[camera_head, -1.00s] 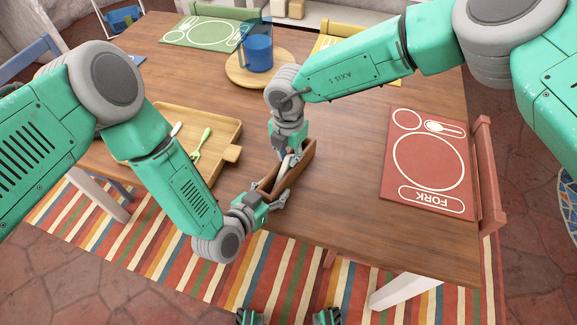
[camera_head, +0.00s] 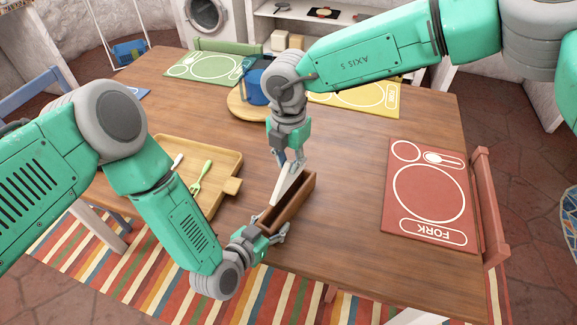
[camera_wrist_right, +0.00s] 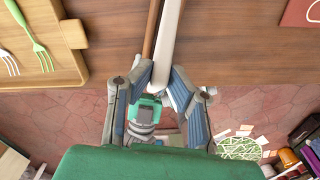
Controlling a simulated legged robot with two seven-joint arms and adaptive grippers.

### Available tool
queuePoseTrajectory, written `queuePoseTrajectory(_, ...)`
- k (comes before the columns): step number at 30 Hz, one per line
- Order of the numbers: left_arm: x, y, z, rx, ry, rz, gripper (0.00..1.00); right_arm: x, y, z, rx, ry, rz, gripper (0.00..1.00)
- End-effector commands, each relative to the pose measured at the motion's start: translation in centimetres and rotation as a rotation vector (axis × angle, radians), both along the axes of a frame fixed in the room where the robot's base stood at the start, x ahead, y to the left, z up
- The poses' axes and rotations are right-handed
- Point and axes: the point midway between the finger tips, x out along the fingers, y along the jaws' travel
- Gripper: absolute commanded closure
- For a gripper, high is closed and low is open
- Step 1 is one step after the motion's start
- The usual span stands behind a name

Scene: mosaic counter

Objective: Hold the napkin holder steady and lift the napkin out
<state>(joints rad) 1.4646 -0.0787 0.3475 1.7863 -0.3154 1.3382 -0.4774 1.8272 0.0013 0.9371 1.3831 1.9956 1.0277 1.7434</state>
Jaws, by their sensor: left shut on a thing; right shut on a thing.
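The napkin holder (camera_head: 299,207) is a long, narrow, open-topped brown wooden box near the table's front edge. My left gripper (camera_head: 268,236) is shut on the holder at its near end. My right gripper (camera_head: 290,160) is above the holder, shut on the white napkin (camera_head: 287,187). The napkin hangs tilted, mostly above the holder's opening; its lower end is close to the holder's near end, and I cannot tell whether it is still inside. In the right wrist view the napkin (camera_wrist_right: 166,45) runs up from between the fingers (camera_wrist_right: 163,92), with the holder's brown edge beside it.
A wooden tray (camera_head: 226,160) with a green fork (camera_head: 201,177) lies to the left. A red placemat (camera_head: 462,170) lies to the right. A blue cup (camera_head: 257,88) stands on a round board (camera_head: 238,108) behind my right gripper.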

Motion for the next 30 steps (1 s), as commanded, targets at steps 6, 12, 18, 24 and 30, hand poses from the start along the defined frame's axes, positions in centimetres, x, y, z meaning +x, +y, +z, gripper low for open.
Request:
queuePoseTrajectory(6, 0.0, 0.0, 0.0, -0.001, -0.001, 0.000, 0.33, 0.0, 0.0, 0.0, 0.000, 0.000, 0.000, 1.00)
queuePoseTrajectory(12, 0.0, 0.0, 0.0, 0.000, 0.000, 0.000, 0.33, 0.0, 0.0, -0.1, 0.000, 0.000, 0.000, 1.00)
queuePoseTrajectory(18, -0.5, 0.3, 0.2, 0.000, 0.001, -0.001, 0.33, 0.0, 0.0, -0.1, 0.000, 0.000, 0.000, 1.00)
queuePoseTrajectory(24, -3.3, 2.2, 1.5, 0.001, 0.004, 0.000, 0.33, 0.0, 0.0, -0.1, 0.000, 0.000, 0.000, 1.00)
queuePoseTrajectory(30, -6.6, 4.3, 3.1, 0.000, 0.003, -0.001, 0.33, 0.0, 0.0, -0.1, 0.000, 0.000, 0.000, 1.00)
